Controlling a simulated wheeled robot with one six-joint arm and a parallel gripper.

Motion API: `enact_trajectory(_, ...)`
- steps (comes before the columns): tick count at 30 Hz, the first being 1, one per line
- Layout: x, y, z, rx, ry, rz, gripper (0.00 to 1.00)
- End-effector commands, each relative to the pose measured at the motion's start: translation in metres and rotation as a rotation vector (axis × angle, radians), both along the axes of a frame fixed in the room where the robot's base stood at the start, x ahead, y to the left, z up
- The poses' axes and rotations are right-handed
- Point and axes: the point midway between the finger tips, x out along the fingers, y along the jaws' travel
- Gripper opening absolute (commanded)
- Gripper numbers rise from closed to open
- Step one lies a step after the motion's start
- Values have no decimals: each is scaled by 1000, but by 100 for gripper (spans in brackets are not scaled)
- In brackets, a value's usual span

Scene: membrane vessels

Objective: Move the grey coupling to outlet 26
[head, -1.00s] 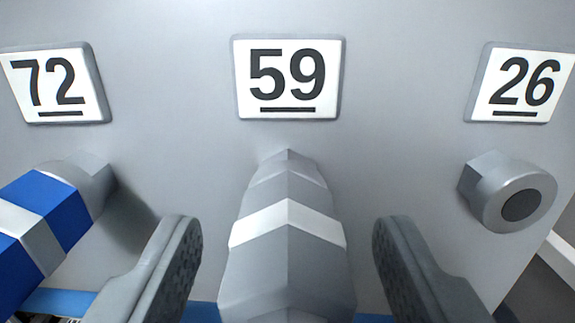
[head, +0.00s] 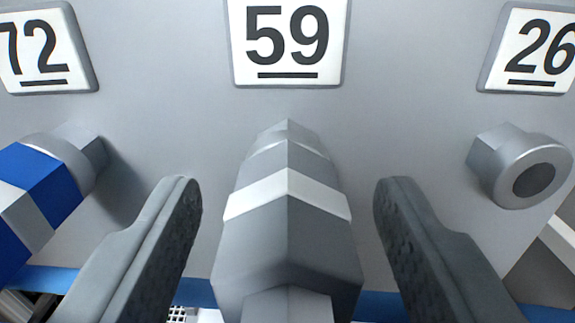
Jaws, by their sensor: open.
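The grey coupling (head: 287,240) is a faceted grey body with a white band. It sits on the outlet under the label 59 (head: 287,42), in the middle of the head view, and points toward me. My gripper (head: 288,190) is open, with one finger on each side of the coupling and a clear gap on both sides. Outlet 26 (head: 520,165) is a bare grey stub with a dark round opening, at the right below its label 26 (head: 541,48).
A blue and white coupling (head: 42,188) sits on the outlet under the label 72 (head: 42,48) at the left. The grey panel (head: 410,120) is otherwise clear between the outlets. A blue strip (head: 195,292) runs along the bottom.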

Motion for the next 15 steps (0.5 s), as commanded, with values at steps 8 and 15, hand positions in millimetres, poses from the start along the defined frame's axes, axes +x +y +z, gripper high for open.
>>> enact_trajectory(8,0,0,0,0,0,0,30)
enact_trajectory(15,0,0,0,0,0,0,0)
